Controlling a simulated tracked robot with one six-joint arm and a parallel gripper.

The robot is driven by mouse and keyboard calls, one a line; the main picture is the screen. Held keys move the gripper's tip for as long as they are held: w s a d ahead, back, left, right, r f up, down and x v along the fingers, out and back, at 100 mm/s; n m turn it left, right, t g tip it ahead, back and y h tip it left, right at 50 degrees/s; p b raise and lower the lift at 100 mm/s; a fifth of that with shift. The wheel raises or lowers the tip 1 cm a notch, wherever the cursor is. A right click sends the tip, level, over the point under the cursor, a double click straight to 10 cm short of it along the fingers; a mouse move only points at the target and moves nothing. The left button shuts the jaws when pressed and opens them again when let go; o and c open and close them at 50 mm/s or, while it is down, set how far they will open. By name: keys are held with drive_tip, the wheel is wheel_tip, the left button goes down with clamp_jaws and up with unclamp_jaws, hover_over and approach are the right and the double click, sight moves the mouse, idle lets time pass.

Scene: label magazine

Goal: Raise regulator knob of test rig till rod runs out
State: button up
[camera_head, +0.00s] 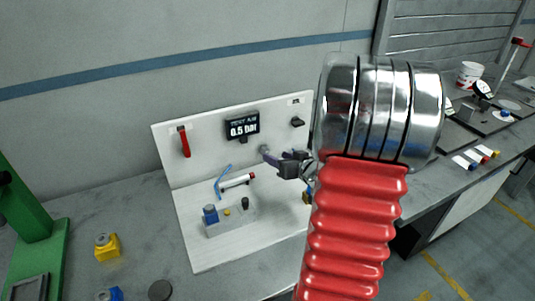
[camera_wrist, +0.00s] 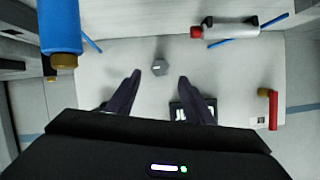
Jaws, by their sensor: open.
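The test rig is a white panel and base (camera_head: 190,250) on the bench. Its display (camera_head: 243,126) reads "TEST AIR 0.5 bar". A small grey knob (camera_head: 264,150) below it, which I take for the regulator knob, shows as a grey hexagon (camera_wrist: 160,67) in the wrist view. My gripper (camera_head: 283,158) is open just right of the knob in the head view. In the wrist view its fingertips (camera_wrist: 160,77) stand either side of the knob, with gaps.
A red lever (camera_head: 184,142) and a black knob (camera_head: 298,121) are on the panel. A grey block with a blue part (camera_head: 210,214) and blue tubing (camera_head: 219,182) stand below. A blue part with a brass end (camera_wrist: 60,30) is close at left in the wrist view.

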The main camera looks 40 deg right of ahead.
sight(264, 150)
drive_tip(key=x, duration=0.7)
drive_tip(key=shift+w+d+f, duration=0.1)
drive_tip(key=shift+w+f, duration=0.05)
drive_tip(key=shift+w, duration=0.15)
drive_tip(key=shift+c, duration=0.3)
drive_tip(key=c, duration=1)
drive_tip(key=shift+d+m+t+y, duration=0.15)
drive_tip(key=shift+m+t+y, duration=0.15)
drive_tip(key=shift+m+y, duration=0.6)
drive_tip(key=o, duration=1.1)
drive_tip(key=shift+c, duration=0.2)
